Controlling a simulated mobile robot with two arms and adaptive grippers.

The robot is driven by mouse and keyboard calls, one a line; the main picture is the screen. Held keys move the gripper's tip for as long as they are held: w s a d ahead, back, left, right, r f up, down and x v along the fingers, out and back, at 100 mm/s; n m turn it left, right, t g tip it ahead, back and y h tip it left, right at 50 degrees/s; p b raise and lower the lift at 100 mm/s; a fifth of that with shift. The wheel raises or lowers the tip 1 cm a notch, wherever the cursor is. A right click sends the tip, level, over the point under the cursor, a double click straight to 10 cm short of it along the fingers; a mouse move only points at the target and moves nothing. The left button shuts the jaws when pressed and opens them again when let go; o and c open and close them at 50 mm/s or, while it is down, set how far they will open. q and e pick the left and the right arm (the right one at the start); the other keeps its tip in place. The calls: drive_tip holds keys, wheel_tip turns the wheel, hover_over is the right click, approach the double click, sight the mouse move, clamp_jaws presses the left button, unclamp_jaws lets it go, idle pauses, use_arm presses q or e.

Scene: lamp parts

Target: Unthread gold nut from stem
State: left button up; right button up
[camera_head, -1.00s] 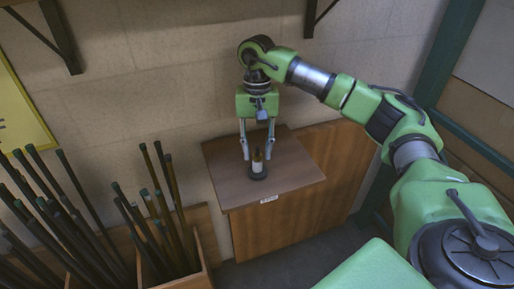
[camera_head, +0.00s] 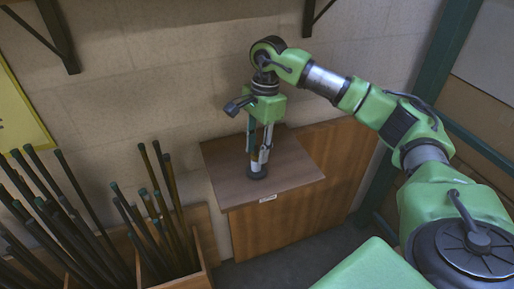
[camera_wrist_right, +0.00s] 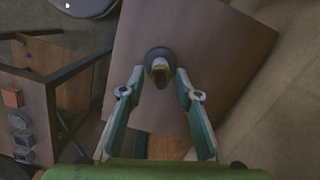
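The stem (camera_wrist_right: 160,72) stands upright on a dark round base (camera_head: 257,174) on a small wooden shelf top (camera_head: 300,176). In the right wrist view my right gripper (camera_wrist_right: 160,74) is open, one finger on each side of the stem, with gaps visible. My left gripper is in neither view.
Wooden bins with dark rods (camera_head: 160,225) stand left of the shelf top. A wall is close behind it, with black brackets (camera_head: 60,40) above. A wooden stand with small blocks (camera_wrist_right: 15,120) shows left in the wrist view. The shelf top around the base is clear.

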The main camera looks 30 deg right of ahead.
clamp_jaws()
drive_tip(key=n, duration=0.5)
drive_tip(key=shift+w+n+g+b, duration=0.1)
drive_tip(key=shift+n+g+b, duration=0.2)
drive_tip(key=shift+n+g, duration=0.1)
drive_tip(key=shift+n, duration=0.4)
drive_tip(key=n, duration=0.4)
drive_tip(key=shift+a+h, duration=0.1)
drive_tip(key=shift+h, duration=0.2)
drive_tip(key=shift+c, duration=2.3)
unclamp_jaws()
drive_tip(key=shift+n, duration=0.4)
clamp_jaws()
